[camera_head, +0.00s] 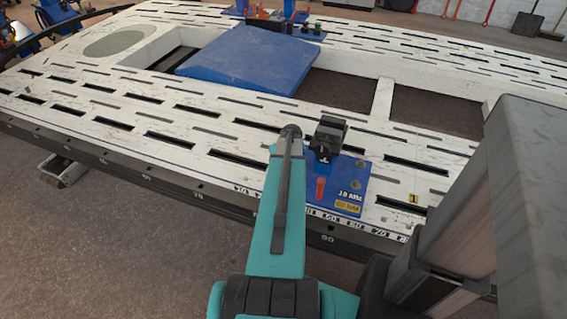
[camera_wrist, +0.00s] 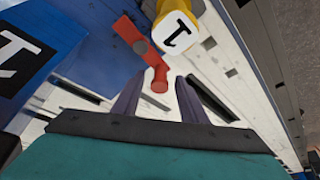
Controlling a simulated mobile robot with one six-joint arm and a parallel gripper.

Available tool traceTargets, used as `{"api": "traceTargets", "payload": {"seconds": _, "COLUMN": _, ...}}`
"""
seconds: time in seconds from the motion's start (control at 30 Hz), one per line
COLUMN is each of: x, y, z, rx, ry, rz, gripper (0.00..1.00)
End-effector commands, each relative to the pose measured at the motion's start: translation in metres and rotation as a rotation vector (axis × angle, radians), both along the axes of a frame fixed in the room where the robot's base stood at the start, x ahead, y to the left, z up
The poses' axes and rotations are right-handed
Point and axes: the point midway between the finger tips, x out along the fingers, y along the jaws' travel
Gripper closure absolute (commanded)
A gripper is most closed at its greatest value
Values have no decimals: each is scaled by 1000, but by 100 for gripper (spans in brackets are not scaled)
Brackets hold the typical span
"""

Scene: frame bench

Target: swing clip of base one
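Base one is a blue plate (camera_head: 345,185) at the bench's near edge, with a blue post marked 1 and a black clamp head (camera_head: 330,132). Its red clip (camera_head: 320,188) stands near the front of the plate. In the wrist view the red clip (camera_wrist: 132,38) runs diagonally and ends in a round red tip. My gripper (camera_wrist: 160,85) has its two dark fingers apart, with the red tip showing between and just beyond them. I cannot tell whether they touch it. In the head view my fingers are not clearly visible.
A yellow part with a white face marked 1 (camera_wrist: 180,32) sits right of the clip. The slotted white bench frame (camera_head: 225,125) has open gaps. A large blue panel (camera_head: 250,60) lies farther back, with more fixtures (camera_head: 268,22) behind it.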

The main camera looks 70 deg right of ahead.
Motion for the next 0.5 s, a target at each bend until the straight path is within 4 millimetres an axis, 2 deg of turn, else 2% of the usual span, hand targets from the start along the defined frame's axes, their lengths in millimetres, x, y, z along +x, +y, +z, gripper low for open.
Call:
{"api": "traceTargets", "payload": {"seconds": 0.27, "x": -4, "y": 4, "z": 13, "rx": -1, "ry": 1, "rz": 0, "gripper": 61}}
{"api": "traceTargets", "payload": {"seconds": 0.5, "x": -12, "y": 14, "z": 43, "rx": -2, "ry": -1, "rz": 0, "gripper": 61}}
